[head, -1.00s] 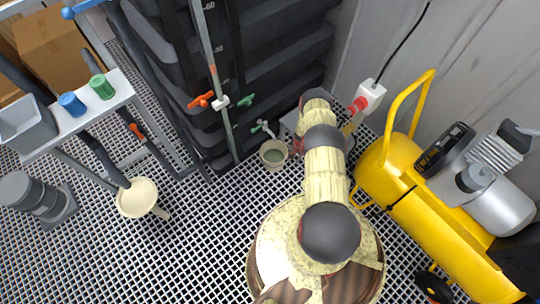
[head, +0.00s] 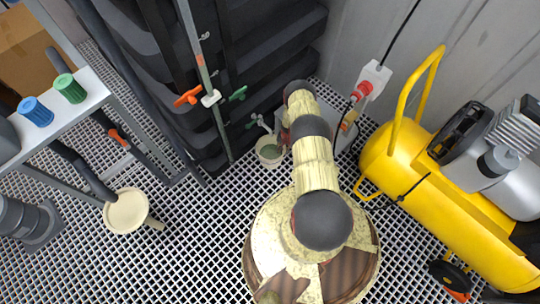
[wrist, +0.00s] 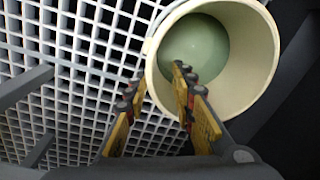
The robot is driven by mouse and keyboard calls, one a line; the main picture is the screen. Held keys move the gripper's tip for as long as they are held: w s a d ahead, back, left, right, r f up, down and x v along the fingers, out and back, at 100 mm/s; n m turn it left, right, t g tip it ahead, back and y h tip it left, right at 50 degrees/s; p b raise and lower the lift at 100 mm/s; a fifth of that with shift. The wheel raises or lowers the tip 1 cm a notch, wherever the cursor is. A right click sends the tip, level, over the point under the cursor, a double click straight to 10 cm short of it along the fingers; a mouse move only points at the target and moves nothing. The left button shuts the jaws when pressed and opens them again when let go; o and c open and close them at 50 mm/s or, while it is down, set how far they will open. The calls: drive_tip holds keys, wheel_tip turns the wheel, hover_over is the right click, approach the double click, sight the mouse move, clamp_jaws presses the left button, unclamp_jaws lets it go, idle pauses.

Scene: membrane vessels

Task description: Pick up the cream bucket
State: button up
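The cream bucket (head: 262,160) stands on the grating at the foot of the dark vessel stack, with greenish liquid inside. In the wrist view the bucket (wrist: 262,75) fills the upper right, its mouth facing the camera. My gripper (wrist: 157,82) is open. Its right finger reaches over the mouth of the bucket and its left finger is outside, over the grating, so the near-left rim lies between them. I cannot tell whether either finger touches the wall. In the head view my arm hides most of the gripper, just right of the bucket.
Orange, white and green valve handles (head: 187,95) hang above the bucket. A yellow compressor (head: 430,200) stands at right, and a white box with a red plug (head: 374,78) is on the wall. Open grating lies between.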

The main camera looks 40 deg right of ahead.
wheel_tip(320, 180, down, 7)
drive_tip(key=b, duration=0.3)
drive_tip(key=shift+s+a, duration=0.1)
drive_tip(key=shift+s, duration=0.05)
drive_tip(key=shift+r, duration=0.1)
drive_tip(key=shift+c, duration=0.5)
clamp_jaws()
idle(0.5)
